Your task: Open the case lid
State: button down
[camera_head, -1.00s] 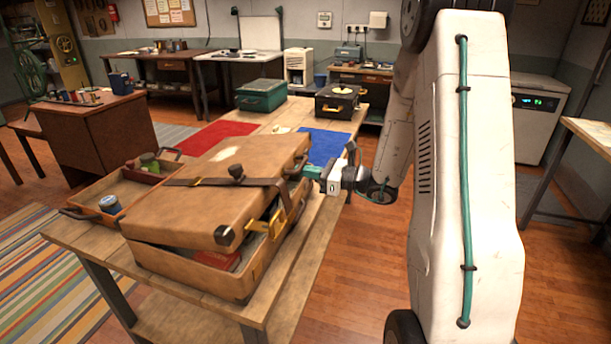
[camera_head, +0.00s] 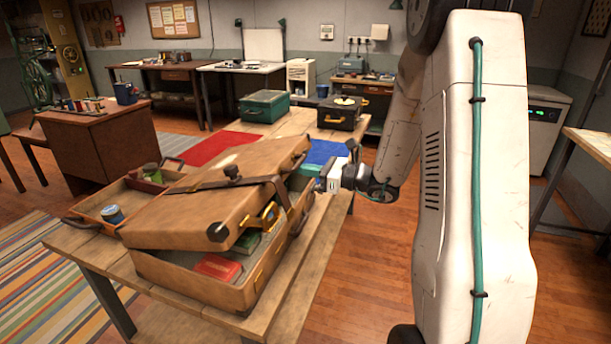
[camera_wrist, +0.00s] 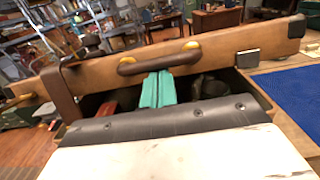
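The brown case (camera_head: 190,282) stands on the wooden table, its lid (camera_head: 200,208) partly raised and tilted, with a gap along the near side. A red box (camera_head: 218,267) and a green item show inside. In the wrist view the lid's edge (camera_wrist: 215,54) carries a dark handle (camera_wrist: 160,62) with brass mounts. My gripper (camera_wrist: 157,90) has its teal fingers together, directly below the handle and against or under the lid's edge; exact contact is unclear.
An open tray section (camera_head: 130,200) with a blue tin and a green item is left of the case. A green case (camera_head: 264,106) and a black case (camera_head: 339,112) stand at the table's far end, beyond red and blue mats. Floor to the right is clear.

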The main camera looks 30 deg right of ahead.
jog(key=shift+r, duration=0.2)
jog(key=shift+w+a+r, duration=0.1)
jog(key=shift+w+r, duration=0.1)
jog(key=shift+r, duration=0.35)
jog(key=shift+w+a+r, duration=0.1)
jog(key=shift+w+r, duration=0.05)
jog(key=shift+r, duration=0.4)
jog(key=shift+w+a+r, duration=0.2)
jog(key=shift+r, duration=0.4)
jog(key=shift+w+a+r, duration=0.15)
jog(key=shift+r, duration=0.45)
jog(key=shift+w+a+r, duration=0.2)
jog(key=shift+w+r, duration=0.05)
jog(key=shift+r, duration=0.35)
jog(key=shift+w+a+r, duration=0.15)
jog(key=shift+w+r, duration=0.1)
jog(key=shift+r, duration=0.3)
jog(key=shift+r, duration=0.1)
